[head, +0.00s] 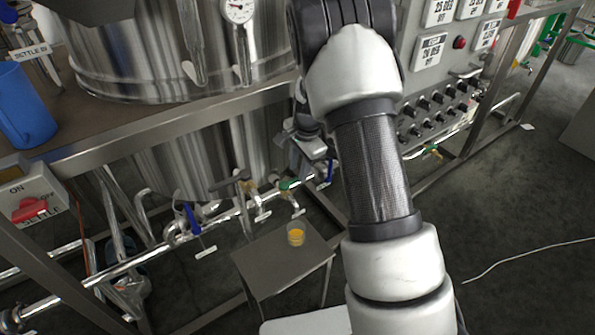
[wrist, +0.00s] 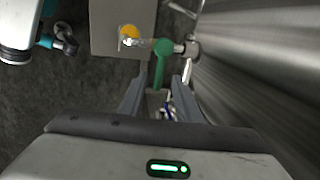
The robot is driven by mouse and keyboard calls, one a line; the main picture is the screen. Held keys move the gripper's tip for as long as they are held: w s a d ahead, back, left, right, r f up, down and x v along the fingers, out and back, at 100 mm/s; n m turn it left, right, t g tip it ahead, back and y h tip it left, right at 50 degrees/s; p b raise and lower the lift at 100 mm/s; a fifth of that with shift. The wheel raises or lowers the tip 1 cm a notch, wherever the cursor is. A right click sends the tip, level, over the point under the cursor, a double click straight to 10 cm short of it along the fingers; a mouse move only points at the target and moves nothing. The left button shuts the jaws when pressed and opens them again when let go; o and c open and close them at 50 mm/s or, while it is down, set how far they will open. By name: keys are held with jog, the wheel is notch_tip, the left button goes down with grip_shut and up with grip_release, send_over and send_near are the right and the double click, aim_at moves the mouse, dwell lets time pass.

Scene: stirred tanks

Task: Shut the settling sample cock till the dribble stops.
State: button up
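The green-handled sample cock (head: 288,185) sits on the pipe under the tank. In the wrist view its green lever (wrist: 162,58) points back towards my gripper (wrist: 158,82). The gripper is open, with one finger on each side of the lever's end; I cannot tell whether either touches it. A clear beaker (head: 296,235) with orange liquid stands on a small metal table below the cock's spout, and it also shows in the wrist view (wrist: 128,33). A dribble cannot be made out clearly. In the head view, my arm partly hides the gripper (head: 312,150).
Blue-handled valves flank the cock on the pipe, one at the left (head: 191,218) and one at the right (head: 329,172). A tan-handled valve (head: 246,184) is nearer. The small table (head: 275,275) stands below. A control panel (head: 440,90) is at the right.

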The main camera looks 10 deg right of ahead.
notch_tip(320, 180, up, 14)
jog(key=s+d+p, duration=0.1)
jog(key=s+p, duration=0.1)
jog(key=p, duration=0.1)
jog(key=shift+s+r, duration=0.2)
jog(key=shift+s, duration=0.1)
jog(key=s+r+n+t, duration=0.1)
jog(key=s+r+n, duration=0.2)
jog(key=s+r, duration=0.5)
jog(key=s+r+n+t, duration=0.1)
jog(key=s+r+n, duration=0.2)
jog(key=s, duration=0.4)
jog(key=s+a+r+n+t, duration=0.1)
jog(key=s+r+n, duration=0.25)
jog(key=s, duration=0.25)
jog(key=s+r+n+t, duration=0.1)
jog(key=s+r+n, duration=0.25)
jog(key=s, duration=0.35)
notch_tip(320, 180, up, 19)
jog(key=p, duration=2)
jog(key=shift+s+f+h, duration=0.15)
jog(key=shift+s+h, duration=0.2)
jog(key=shift+h, duration=0.05)
